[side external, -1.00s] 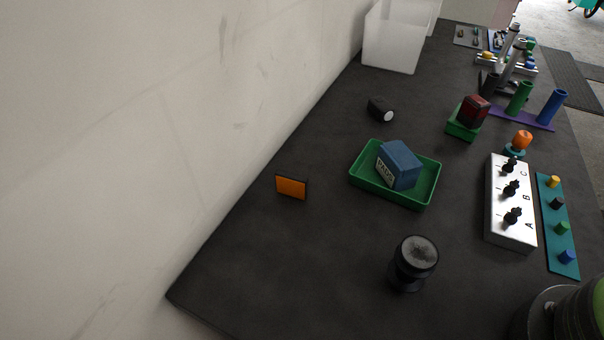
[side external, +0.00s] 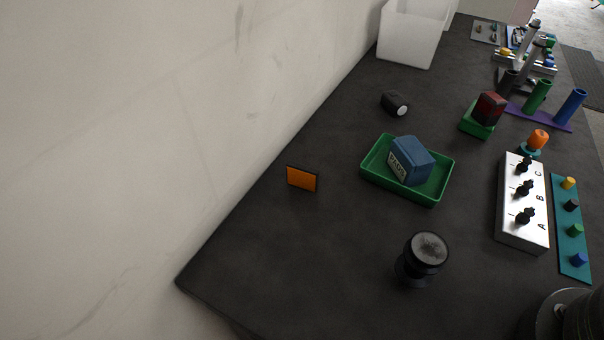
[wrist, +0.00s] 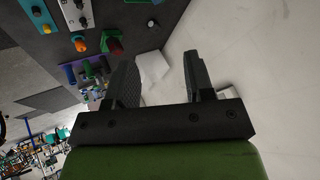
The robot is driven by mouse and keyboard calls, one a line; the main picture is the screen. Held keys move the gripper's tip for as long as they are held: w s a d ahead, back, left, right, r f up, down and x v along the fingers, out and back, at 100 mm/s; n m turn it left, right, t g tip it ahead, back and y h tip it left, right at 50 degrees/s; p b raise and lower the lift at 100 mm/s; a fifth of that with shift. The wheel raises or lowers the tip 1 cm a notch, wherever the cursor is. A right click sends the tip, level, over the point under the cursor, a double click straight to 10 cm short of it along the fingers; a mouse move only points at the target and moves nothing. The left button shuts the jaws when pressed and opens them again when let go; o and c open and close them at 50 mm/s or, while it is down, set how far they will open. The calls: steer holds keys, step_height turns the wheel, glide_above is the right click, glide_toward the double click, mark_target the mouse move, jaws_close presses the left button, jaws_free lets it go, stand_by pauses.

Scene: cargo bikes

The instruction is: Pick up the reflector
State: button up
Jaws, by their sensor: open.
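The reflector (side external: 302,179) is a small orange rectangle with a dark edge. It stands upright on the dark table in the side view, near the wall-side edge and left of the green tray. My gripper (wrist: 160,65) shows in the wrist view with two dark fingers wide apart and nothing between them. I cannot make out the reflector in the wrist view. The gripper's fingers are not visible in the side view, so it is well away from the reflector.
A green tray (side external: 434,196) holds a blue box (side external: 414,160). A black knob-like piece (side external: 425,252) stands in front, and a small black lamp (side external: 394,102) lies behind. A white bin (side external: 408,38) is at the back. The table around the reflector is clear.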

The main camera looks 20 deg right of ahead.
steer(key=n+g+y, duration=0.2)
steer(key=n+g, duration=0.2)
steer(key=n, duration=0.8)
glide_above(318, 171)
steer(key=s+d, duration=0.3)
steer(key=d, duration=0.3)
step_height(318, 171, down, 14)
steer(key=a+f, duration=0.1)
steer(key=f, duration=0.2)
steer(key=w+a+f+n, duration=0.1)
steer(key=a+f, duration=0.1)
steer(key=f, duration=0.2)
steer(key=a+f+n, duration=0.1)
steer(key=a+f, duration=0.1)
steer(key=f, duration=0.2)
steer(key=shift+w+h, duration=0.3)
steer(key=shift+w, duration=0.05)
steer(key=shift+x, duration=3.05)
steer(key=shift+w, duration=0.1)
jaws_close()
